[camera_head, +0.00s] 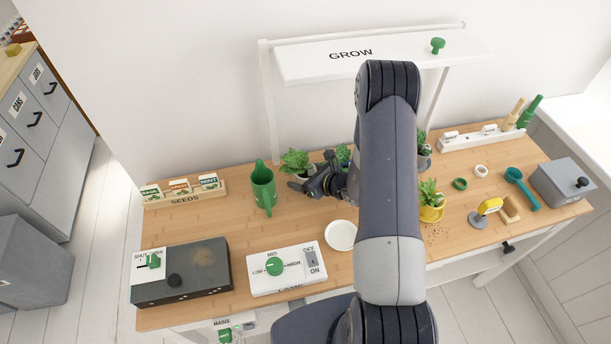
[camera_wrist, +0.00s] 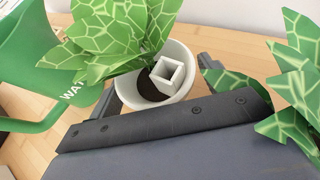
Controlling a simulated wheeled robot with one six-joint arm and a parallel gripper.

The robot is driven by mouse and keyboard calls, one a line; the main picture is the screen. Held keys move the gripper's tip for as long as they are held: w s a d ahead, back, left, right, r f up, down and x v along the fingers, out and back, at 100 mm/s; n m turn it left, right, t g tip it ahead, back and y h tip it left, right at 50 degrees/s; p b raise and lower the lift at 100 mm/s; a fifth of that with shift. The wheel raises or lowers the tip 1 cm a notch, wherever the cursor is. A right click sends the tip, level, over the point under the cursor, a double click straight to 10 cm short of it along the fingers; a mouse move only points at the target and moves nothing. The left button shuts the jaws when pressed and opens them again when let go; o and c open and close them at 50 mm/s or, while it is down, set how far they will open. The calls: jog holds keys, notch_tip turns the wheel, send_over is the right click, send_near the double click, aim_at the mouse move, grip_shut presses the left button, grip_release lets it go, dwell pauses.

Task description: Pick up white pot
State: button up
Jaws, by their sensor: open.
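The white pot (camera_wrist: 182,52) shows in the wrist view, with dark soil, a small white square tube and a leafy green plant (camera_wrist: 120,32) in it. In the head view the plant (camera_head: 296,160) stands towards the back of the desk, and my gripper hides most of its pot. My gripper (camera_head: 308,187) reaches in from the right, low in front of the pot. In the wrist view its fingers (camera_wrist: 160,84) are apart, one on each side of the pot. I cannot tell whether they touch it.
A green watering can (camera_head: 263,188) stands close on the left of the pot. Another leafy plant (camera_wrist: 295,85) is close on the right. A white saucer (camera_head: 341,236) and a white control box (camera_head: 287,281) lie in front. The white GROW shelf (camera_head: 385,58) overhangs the back.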

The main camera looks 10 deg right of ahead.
jog(key=shift+c, duration=0.6)
jog(key=c, duration=1)
jog(key=shift+r, duration=0.15)
jog(key=shift+c, duration=0.2)
